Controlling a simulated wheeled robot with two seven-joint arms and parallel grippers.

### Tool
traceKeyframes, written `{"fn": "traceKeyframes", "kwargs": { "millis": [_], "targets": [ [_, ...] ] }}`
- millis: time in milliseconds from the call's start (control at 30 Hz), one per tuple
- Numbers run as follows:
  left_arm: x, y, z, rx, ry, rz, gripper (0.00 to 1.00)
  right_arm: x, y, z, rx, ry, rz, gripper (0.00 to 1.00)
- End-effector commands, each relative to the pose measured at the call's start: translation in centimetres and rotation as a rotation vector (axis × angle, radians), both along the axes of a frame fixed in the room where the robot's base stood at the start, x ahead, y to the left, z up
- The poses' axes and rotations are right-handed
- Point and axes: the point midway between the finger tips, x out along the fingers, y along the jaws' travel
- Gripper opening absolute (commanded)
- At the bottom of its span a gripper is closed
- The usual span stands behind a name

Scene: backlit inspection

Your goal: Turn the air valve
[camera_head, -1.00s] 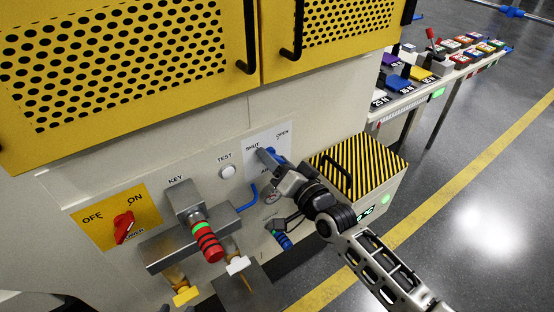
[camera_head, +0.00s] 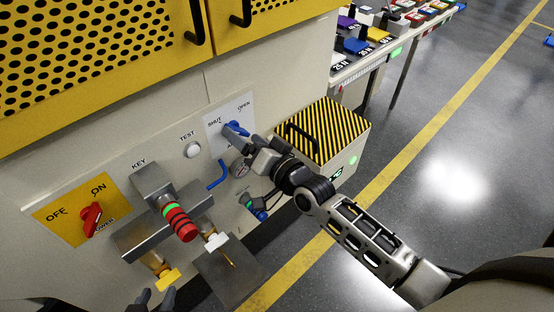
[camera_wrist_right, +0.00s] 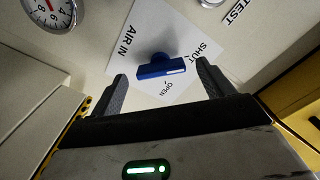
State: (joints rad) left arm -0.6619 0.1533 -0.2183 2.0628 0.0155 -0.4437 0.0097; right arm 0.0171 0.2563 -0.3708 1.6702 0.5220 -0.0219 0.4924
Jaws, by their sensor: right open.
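The air valve's blue handle (camera_head: 238,129) sits on a white plate (camera_head: 229,115) marked SHUT, OPEN and AIR IN. My right gripper (camera_head: 240,138) is open in front of the valve. In the wrist view its fingertips (camera_wrist_right: 162,86) lie either side of the handle, with gaps. My left gripper (camera_head: 155,299) shows only dark fingertips, apart, at the bottom edge.
A striped box (camera_head: 325,132) stands right, close to my right arm.

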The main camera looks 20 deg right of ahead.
Motion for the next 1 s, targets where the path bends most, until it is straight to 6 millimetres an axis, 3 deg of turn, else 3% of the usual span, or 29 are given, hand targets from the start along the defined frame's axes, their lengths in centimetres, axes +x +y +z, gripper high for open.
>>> {"fn": "traceKeyframes", "kwargs": {
  "millis": [300, 500, 700, 1000],
  "targets": [
    [0.0, -0.1, -0.3, -0.004, 0.002, 0.003, 0.36, -7.3, -3.0, -0.2, -0.003, 0.004, 0.001, 0.8],
    [-0.1, -0.1, -0.6, -0.006, 0.005, 0.004, 0.36, -10.8, -4.4, -0.2, -0.003, 0.004, 0.002, 0.8],
    [-0.1, -0.2, -0.5, -0.01, 0.005, 0.004, 0.36, -12.5, -5.1, 0.0, -0.002, 0.002, 0.001, 0.8],
    [-0.2, -0.2, -0.4, -0.011, 0.004, 0.003, 0.36, -12.7, -5.2, 0.0, -0.001, 0.0, 0.001, 0.8]
  ]
}}
